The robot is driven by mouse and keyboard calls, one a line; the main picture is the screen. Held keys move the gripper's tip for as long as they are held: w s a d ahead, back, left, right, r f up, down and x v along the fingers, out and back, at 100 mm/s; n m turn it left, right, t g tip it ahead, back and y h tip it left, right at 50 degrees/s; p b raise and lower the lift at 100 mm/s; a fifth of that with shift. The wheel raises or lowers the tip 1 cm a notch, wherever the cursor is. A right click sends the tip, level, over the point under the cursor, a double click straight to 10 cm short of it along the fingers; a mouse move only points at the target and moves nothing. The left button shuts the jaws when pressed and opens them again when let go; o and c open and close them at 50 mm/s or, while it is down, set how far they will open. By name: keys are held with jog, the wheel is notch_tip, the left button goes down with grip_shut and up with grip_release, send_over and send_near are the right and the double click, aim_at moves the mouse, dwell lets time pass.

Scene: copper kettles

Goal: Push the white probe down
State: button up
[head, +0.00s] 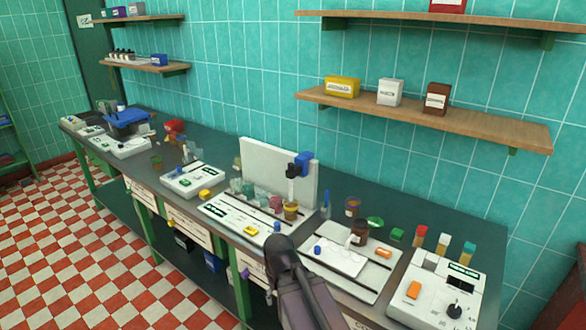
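A blue and dark holder (299,163) is mounted at the right part of an upright white panel (262,168). A thin pale rod (291,188), which looks like the white probe, hangs upright below it. Its lower end is over or in a small amber jar (291,211); I cannot tell which. The jar stands at the back right of a white station with a green display. I cannot make out my gripper's fingers.
Several cups (249,189) and jars crowd the area left of the probe. A blue bottle (326,204) and a brown bottle (359,233) stand to its right. A white device with a black knob (454,311) is at the right. Wooden shelves (430,115) hang above.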

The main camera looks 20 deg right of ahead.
jog(key=shift+c, duration=0.2)
jog(key=m+t+h+p, duration=0.6)
jog(key=m+h+p, duration=0.6)
jog(key=m+p, duration=0.15)
send_near(290, 165)
jog(key=a+r, duration=0.1)
jog(key=a, duration=0.2)
jog(key=shift+s+d+n, duration=0.15)
jog(key=shift+s+n, duration=0.05)
jog(key=shift+n, duration=0.05)
jog(key=shift+d+f, duration=0.1)
jog(key=shift+d, duration=0.05)
jog(key=b+x, duration=0.4)
jog(key=x, duration=0.9)
jog(key=shift+d+b, duration=0.35)
jog(key=shift+b, duration=0.05)
